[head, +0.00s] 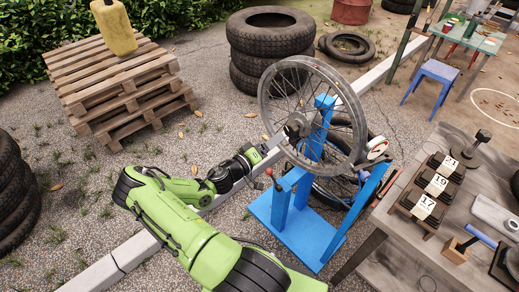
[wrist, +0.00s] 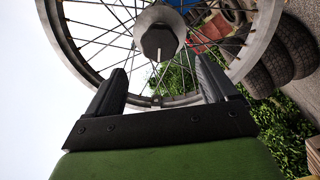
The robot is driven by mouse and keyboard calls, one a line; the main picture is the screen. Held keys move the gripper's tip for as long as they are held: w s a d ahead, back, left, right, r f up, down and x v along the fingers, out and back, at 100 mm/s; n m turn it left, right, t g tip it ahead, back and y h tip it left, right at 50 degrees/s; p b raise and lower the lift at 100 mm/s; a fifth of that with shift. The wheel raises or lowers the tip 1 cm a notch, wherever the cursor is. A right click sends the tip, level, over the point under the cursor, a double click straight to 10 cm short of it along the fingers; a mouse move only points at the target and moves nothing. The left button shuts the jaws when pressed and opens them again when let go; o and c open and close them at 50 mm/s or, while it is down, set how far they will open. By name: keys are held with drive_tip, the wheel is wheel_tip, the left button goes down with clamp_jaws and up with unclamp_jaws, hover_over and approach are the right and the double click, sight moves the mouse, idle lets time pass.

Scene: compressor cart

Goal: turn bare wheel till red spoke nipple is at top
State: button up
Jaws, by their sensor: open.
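The bare wheel (head: 350,100), a grey spoked rim without a tyre, stands upright in a blue stand (head: 285,215). I cannot make out a red nipple on it in either view. My gripper (head: 276,147) is at the wheel's left side in the head view. In the wrist view its two dark fingers (wrist: 160,76) are apart, with the hub (wrist: 158,40) beyond the gap. Part of the rim (wrist: 160,101) and several spokes show between the fingers. I cannot tell whether a finger touches the wheel.
A dial gauge (head: 377,148) sits right of the wheel. A lever with a red knob (head: 269,172) is close below my gripper. A workbench (head: 385,255) with numbered blocks stands at right. Stacked tyres (head: 255,50) and pallets (head: 120,85) are behind.

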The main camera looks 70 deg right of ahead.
drive_tip(key=v, duration=0.6)
drive_tip(key=shift+a, duration=0.2)
drive_tip(key=shift+w+p, duration=0.1)
drive_tip(key=shift+p, duration=0.2)
